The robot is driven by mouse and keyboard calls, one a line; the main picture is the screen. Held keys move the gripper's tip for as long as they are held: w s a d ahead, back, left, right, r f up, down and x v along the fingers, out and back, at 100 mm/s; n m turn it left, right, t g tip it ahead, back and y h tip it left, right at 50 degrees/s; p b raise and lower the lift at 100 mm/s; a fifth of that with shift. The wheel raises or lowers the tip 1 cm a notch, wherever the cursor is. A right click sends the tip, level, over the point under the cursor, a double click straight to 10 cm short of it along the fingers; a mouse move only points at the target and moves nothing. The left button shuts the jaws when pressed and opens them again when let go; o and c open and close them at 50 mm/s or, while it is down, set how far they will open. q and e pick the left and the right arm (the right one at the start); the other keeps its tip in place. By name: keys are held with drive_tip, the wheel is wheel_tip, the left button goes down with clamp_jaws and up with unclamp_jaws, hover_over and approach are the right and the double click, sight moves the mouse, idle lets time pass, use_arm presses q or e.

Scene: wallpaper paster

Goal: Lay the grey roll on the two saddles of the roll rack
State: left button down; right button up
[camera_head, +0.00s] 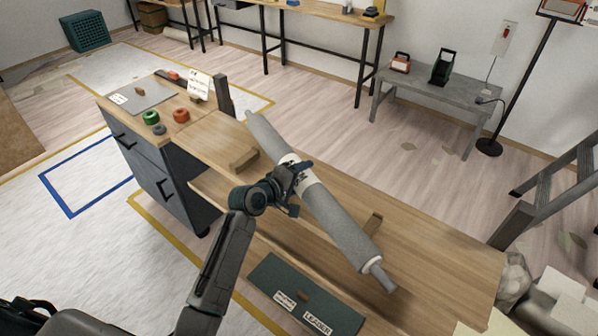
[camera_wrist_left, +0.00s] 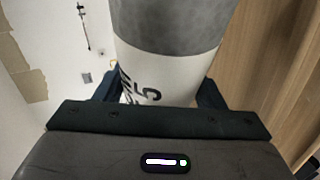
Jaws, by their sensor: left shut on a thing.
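The grey roll (camera_head: 340,222) lies diagonally across the head view, with a white printed band round its middle and a thin core end at the near right. My left gripper (camera_head: 300,178) is shut on it at the white band, which fills the left wrist view (camera_wrist_left: 150,80). The roll appears held above the wooden bench (camera_head: 440,250). One wooden saddle (camera_head: 243,161) shows left of the roll's far half. Another wooden piece, apparently the second saddle (camera_head: 374,222), shows on the right, partly hidden by the roll. Contact with either cannot be told. My right gripper is out of view.
A dark green board with labels (camera_head: 305,295) lies at the bench's front. A drawer cabinet (camera_head: 165,170) carries green and red tape rolls (camera_head: 181,115). A dark upright post (camera_head: 223,95) stands near the roll's far end. The bench's right part is clear.

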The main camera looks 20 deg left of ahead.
use_arm(q)
drive_tip(key=shift+w+f, duration=0.1)
drive_tip(key=shift+f, duration=0.35)
drive_tip(key=shift+f, duration=0.15)
drive_tip(key=c, duration=0.6)
unclamp_jaws()
drive_tip(key=shift+f, duration=0.25)
drive_tip(key=shift+r, duration=0.15)
drive_tip(key=shift+s+r, duration=0.2)
drive_tip(key=shift+b+v, duration=0.75)
drive_tip(key=shift+v, duration=5.2)
